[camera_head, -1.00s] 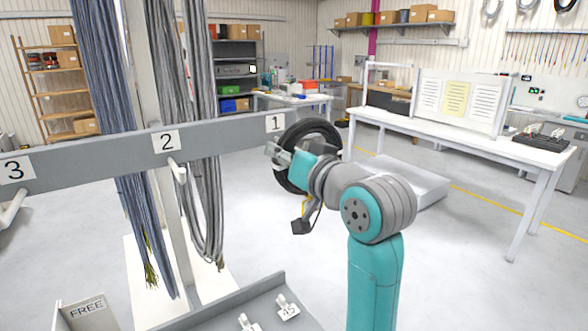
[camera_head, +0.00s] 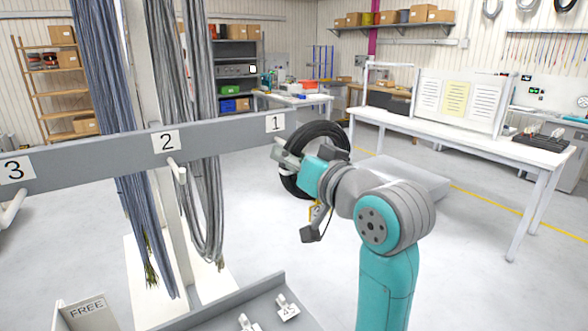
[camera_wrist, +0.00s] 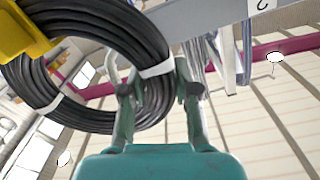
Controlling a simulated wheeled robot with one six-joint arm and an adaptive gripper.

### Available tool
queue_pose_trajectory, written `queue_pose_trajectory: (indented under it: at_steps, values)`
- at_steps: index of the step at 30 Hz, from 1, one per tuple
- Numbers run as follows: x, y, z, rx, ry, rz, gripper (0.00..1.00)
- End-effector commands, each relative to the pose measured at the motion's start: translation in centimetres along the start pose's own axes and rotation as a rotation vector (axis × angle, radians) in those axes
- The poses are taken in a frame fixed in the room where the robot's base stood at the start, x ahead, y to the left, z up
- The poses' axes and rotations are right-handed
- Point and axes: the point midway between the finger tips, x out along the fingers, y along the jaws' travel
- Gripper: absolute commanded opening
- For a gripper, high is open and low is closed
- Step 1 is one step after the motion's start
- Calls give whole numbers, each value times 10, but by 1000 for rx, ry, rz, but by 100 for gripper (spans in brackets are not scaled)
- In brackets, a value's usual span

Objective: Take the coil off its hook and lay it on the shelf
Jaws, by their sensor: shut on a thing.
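The black coil (camera_head: 325,132) hangs upright in my gripper (camera_head: 281,158), beyond the right end of the grey rail near label 1. It fills the upper left of the wrist view (camera_wrist: 150,42), with pale ties around it. There my gripper (camera_wrist: 160,80) is shut on its near right side at a white tie. A grey shelf (camera_head: 215,308) with a raised edge and a FREE label (camera_head: 86,306) is at the bottom of the head view.
The grey rail (camera_head: 225,137) carries labels 1, 2 and 3. Long blue-grey and grey cable hanks (camera_head: 205,215) hang near label 2. Small tags (camera_head: 287,308) stand on the shelf.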

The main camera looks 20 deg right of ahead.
Motion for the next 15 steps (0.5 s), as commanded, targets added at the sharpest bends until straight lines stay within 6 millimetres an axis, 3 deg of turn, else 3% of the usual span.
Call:
queue_pose_trajectory:
  at_steps: [15]
  values:
    - [-30, 0, -1, 0, 3, -1, 0]
